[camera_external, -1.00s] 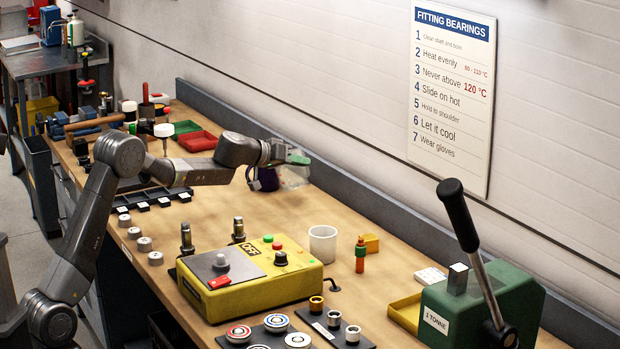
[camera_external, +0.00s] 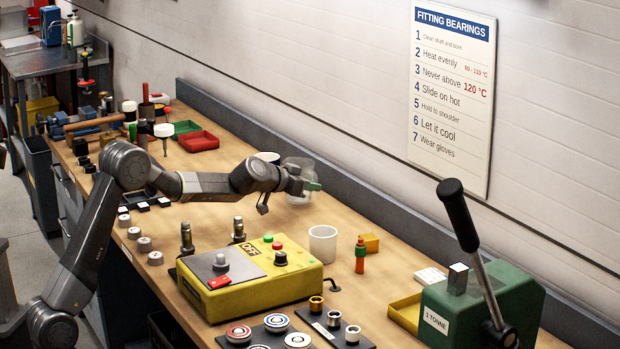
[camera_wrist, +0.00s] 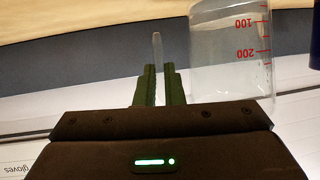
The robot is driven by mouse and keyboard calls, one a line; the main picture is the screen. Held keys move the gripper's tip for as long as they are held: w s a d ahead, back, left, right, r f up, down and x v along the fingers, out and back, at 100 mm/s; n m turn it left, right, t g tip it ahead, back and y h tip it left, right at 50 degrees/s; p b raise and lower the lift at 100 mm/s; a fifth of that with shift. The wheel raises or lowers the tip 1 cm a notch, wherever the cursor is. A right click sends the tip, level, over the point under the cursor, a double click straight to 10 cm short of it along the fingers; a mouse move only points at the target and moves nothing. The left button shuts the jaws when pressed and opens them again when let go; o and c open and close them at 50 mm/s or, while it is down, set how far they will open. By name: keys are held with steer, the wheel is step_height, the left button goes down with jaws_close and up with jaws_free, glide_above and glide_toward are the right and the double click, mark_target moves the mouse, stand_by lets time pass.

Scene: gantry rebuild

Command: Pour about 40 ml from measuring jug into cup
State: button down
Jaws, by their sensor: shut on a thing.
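The clear measuring jug (camera_external: 297,168) is at the far side of the bench, by my gripper (camera_external: 312,187). In the wrist view, my green jaws (camera_wrist: 158,88) are shut on a thin clear upright strip, apparently the jug's handle. The jug's clear wall with red marks 100 and 200 (camera_wrist: 228,55) shows just right of the jaws. I cannot make out the liquid level or whether the jug's base touches the bench. A white cup (camera_external: 323,246) stands upright on the bench, nearer the camera than the jug and apart from it. Its inside bottom is hidden.
A dark mug with a pale rim (camera_external: 267,157) stands behind my wrist. A green press (camera_external: 480,310) with a tall lever stands right. The back ledge (camera_external: 380,212) borders the bench.

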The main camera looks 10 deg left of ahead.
steer(key=s+d+r+m+g+h+b, duration=0.1)
steer(key=s+d+r+m+g+b, duration=0.2)
steer(key=s, duration=1.1)
steer(key=s+d+r+m+g+h+b, duration=0.2)
steer(key=s+b, duration=0.3)
steer(key=s, duration=1)
steer(key=s+d+r+m+g+h+b, duration=0.2)
steer(key=s+d+r+m+g+b, duration=0.2)
steer(key=s, duration=1)
steer(key=shift+s+d, duration=0.1)
steer(key=shift+s, duration=0.1)
steer(key=shift+r, duration=0.1)
